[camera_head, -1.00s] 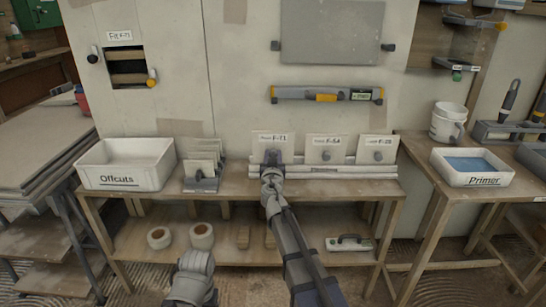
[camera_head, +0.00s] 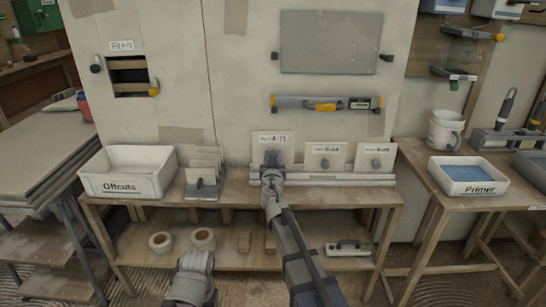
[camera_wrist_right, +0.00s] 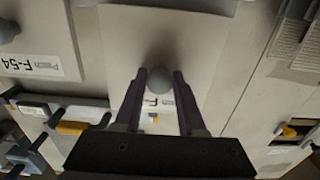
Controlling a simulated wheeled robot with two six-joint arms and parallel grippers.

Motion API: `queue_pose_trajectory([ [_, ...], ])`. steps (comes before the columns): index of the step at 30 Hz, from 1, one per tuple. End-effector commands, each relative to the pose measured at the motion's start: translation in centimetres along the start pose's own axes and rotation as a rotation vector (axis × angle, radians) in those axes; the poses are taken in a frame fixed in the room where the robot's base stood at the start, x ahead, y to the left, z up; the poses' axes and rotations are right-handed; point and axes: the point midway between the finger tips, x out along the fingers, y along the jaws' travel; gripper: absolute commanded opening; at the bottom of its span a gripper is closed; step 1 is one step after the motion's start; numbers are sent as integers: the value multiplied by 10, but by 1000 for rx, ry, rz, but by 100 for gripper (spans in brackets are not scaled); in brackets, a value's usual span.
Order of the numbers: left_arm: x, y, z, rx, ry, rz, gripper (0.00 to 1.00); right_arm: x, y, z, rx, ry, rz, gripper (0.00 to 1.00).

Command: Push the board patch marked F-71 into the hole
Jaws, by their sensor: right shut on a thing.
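The board patch F-71 (camera_head: 262,151) is a pale square with a label and a grey knob. It stands upright in front of the wall, its top higher than the neighbouring patches. My right gripper (camera_head: 272,157) is shut on its knob (camera_wrist_right: 157,80), which shows between the two fingers in the right wrist view (camera_wrist_right: 162,85). The fingers partly cover the patch label there. The hole (camera_head: 130,76) is a dark rectangular opening in the wall at upper left, under a "Fit" label, with latches at its sides.
Two more patches, F-54 (camera_head: 325,160) and another (camera_head: 374,158), stand just right. An Offcuts bin (camera_head: 127,183) and a rack of thin boards (camera_head: 203,173) stand left on the bench. A spirit level (camera_head: 290,103) hangs above. The wall between patch and hole is mostly clear.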

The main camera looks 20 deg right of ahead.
Motion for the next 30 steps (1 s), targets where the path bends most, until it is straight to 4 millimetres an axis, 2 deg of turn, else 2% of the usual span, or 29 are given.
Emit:
queue_pose_trajectory([
  [16, 0, 0, 0, 0, 0, 0, 74, -52, 0, 0, 0, 0, -1, 0],
  [30, 0, 0, 0, 0, 0, 0, 74, -54, 0, 0, 0, 0, 0, 0],
])
